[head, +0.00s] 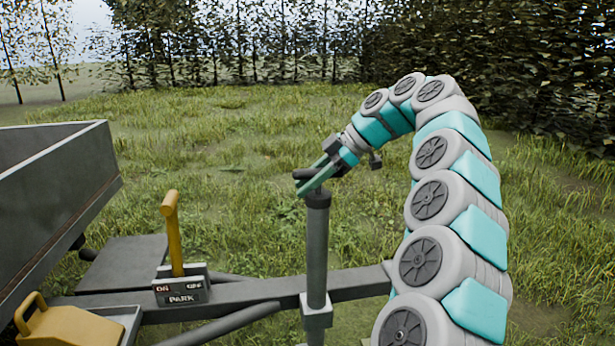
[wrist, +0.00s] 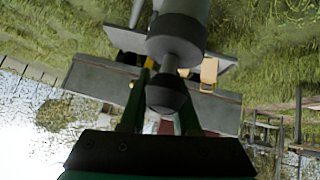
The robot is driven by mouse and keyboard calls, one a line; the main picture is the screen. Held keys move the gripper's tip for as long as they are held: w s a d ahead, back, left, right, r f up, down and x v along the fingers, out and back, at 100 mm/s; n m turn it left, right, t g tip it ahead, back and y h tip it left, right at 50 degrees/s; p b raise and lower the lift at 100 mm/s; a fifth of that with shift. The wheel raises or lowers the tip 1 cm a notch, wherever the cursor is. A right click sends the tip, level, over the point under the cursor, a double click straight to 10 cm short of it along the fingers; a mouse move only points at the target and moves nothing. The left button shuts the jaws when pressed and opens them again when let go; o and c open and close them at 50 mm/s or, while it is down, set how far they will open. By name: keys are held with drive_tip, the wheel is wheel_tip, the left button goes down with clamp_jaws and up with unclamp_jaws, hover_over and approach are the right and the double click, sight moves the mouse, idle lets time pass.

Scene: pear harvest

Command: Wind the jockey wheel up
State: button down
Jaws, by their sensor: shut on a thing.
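The jockey wheel's upright grey tube (head: 317,245) stands at the drawbar, held by a pale clamp block (head: 316,314). Its wheel is below the picture. A dark crank handle (head: 303,173) shows at the top of the tube, partly hidden by my gripper (head: 312,180). My gripper comes in from the upper right with its green fingers slanting down over the tube's top. In the wrist view, the dark rounded handle knob (wrist: 166,96) sits between the two green fingers of my gripper (wrist: 160,118). The gripper is shut on this handle.
The grey drawbar (head: 245,291) runs across the lower picture. A yellow lever (head: 172,235) rises from a box marked PARK (head: 181,292). A grey trailer bed (head: 60,185) fills the left side. Grass lies behind, with hedges and trees beyond.

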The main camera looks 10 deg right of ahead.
drive_tip(key=shift+n+g, duration=0.3)
drive_tip(key=shift+n, duration=0.1)
drive_tip(key=c, duration=0.7)
unclamp_jaws()
drive_tip(key=shift+o, duration=0.2)
drive_tip(key=p+v, duration=0.5)
drive_tip(key=shift+s+d+r, duration=0.1)
drive_tip(key=shift+d+r, duration=0.1)
drive_tip(key=shift+r, duration=0.15)
drive_tip(key=shift+d, duration=0.1)
drive_tip(key=shift+v, duration=0.8)
drive_tip(key=shift+d, duration=0.1)
